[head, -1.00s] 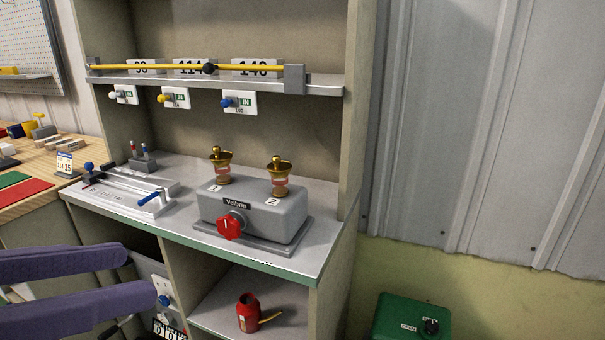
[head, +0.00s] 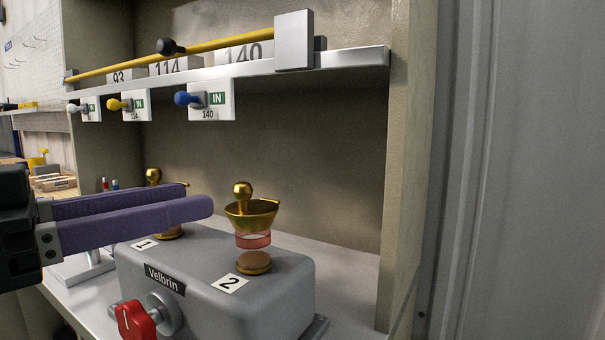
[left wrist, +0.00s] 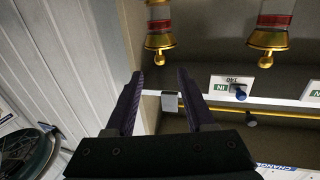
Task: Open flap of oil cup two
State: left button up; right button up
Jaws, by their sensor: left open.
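Oil cup two (head: 252,212) is a brass cup with a ball knob on top and a red band below, above the label "2" on the grey Velbrin box (head: 285,285). Its flap looks down over the cup. My left gripper (head: 199,196) has long purple fingers, open and empty, with the tips just left of cup two in the head view. Oil cup one (head: 153,177) is partly hidden behind the fingers. In the upside-down left wrist view, cup two (left wrist: 160,40) lies beyond the gap between the fingers (left wrist: 158,75), apart from them. My right gripper is out of view.
A red knob (head: 136,320) is on the box front. Above, a shelf (head: 340,62) carries a yellow rod (head: 215,52) and number plates, with several coloured pegs below. A cabinet post (head: 408,160) stands at the right. Space right of cup two is clear.

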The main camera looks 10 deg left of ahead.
aim_at(233, 184)
pick_arm(q)
jog(key=p+x, duration=0.2)
jog(key=x, duration=0.4)
jog(key=shift+w+d+r, duration=0.15)
jog(key=shift+w, duration=0.15)
jog(key=shift+w+d, duration=0.3)
jog(key=shift+w, duration=0.1)
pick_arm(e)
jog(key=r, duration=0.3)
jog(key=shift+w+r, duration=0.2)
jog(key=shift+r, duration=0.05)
pick_arm(q)
grip_shut()
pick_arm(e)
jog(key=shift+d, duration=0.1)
pick_arm(q)
jog(key=shift+p, duration=0.3)
